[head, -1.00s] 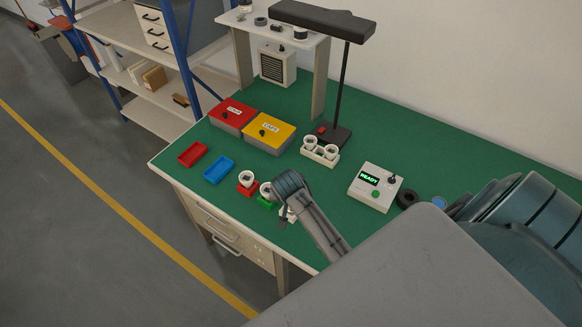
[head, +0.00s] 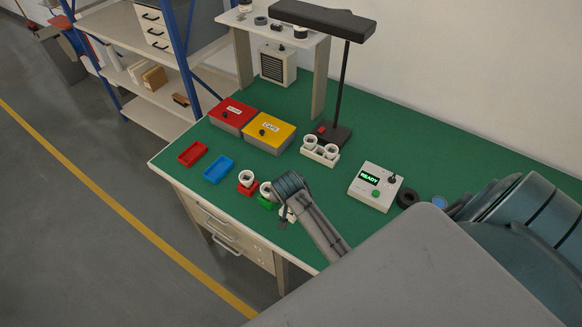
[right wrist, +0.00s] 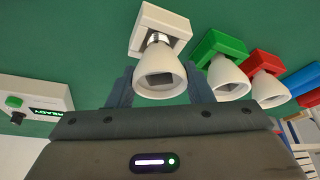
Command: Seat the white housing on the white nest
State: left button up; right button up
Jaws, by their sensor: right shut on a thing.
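The white housing (right wrist: 160,75), a cup with a flared rim, is between the fingers of my right gripper (right wrist: 160,88), which is shut on it. In the right wrist view, the white nest (right wrist: 166,20), a square block, lies just beyond the housing's narrow end. A metallic neck shows between housing and nest; I cannot tell whether they touch. In the head view my right gripper (head: 287,212) is low over the bench's front, and my wrist hides most of this housing and nest. My left gripper is out of view.
Close beside are a green nest (right wrist: 218,46) and a red nest (right wrist: 263,63), each bearing a white housing. Red (head: 193,153) and blue (head: 218,169) trays lie farther left. A READY box (head: 375,187) stands right.

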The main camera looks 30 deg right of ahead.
jog(key=shift+f, duration=0.45)
dwell(0.4)
jog(key=o, duration=1.1)
jog(key=b+v, duration=0.3)
jog(key=v, duration=0.7)
jog(key=shift+s+r, duration=0.15)
jog(key=shift+r, duration=0.25)
jog(key=shift+a+f, duration=0.1)
